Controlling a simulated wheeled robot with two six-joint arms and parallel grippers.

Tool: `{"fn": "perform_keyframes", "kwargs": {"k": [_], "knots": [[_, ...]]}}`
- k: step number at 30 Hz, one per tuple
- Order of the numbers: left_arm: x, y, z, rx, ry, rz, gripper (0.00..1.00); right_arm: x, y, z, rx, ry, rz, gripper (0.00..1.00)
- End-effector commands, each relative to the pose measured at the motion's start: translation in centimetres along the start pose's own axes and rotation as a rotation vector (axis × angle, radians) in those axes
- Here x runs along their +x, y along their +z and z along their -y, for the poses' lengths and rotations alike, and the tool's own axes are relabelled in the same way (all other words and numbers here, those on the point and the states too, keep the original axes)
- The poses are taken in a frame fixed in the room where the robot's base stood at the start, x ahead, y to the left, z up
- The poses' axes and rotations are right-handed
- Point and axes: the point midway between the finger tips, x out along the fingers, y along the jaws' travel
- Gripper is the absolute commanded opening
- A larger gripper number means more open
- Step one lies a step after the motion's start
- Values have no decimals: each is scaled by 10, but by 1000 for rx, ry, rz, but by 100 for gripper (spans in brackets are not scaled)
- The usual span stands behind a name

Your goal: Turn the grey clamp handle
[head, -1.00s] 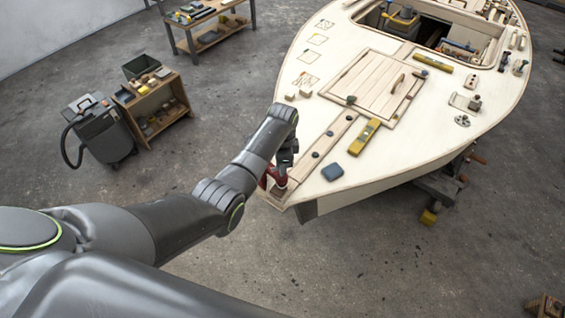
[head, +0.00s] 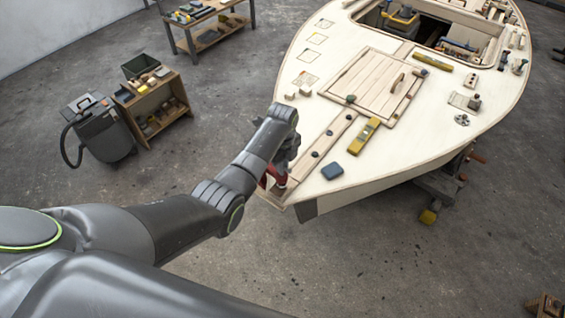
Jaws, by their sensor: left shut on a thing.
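A red clamp (head: 278,181) sits at the tip of the pale plywood hull's bow (head: 300,186). My left arm reaches in from the left, and its wrist is over the bow tip. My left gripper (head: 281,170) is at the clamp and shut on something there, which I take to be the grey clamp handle. The handle itself is hidden behind my wrist and fingers. My right gripper does not show.
On the deck near the bow lie a blue-grey pad (head: 331,171), a yellow level (head: 366,136) and small wooden blocks (head: 298,92). A vacuum (head: 98,128) and a low shelf (head: 155,105) stand left.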

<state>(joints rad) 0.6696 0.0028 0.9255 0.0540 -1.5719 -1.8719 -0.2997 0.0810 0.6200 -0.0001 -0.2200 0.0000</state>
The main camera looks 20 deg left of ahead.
Motion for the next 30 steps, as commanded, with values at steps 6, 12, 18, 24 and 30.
{"fn": "perform_keyframes", "kwargs": {"k": [6, 12, 18, 24, 30], "knots": [[-1, 0, 1, 91, -3, 1, 0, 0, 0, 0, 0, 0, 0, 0], [-1, 0, 0, 127, -3, 1, 0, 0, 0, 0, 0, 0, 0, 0], [-1, 0, 0, 134, -2, 1, 0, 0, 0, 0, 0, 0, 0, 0], [-1, 0, 0, 133, -2, 1, 0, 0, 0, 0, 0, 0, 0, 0], [-1, 0, 0, 132, -2, 1, 37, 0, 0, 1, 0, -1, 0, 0]]}}
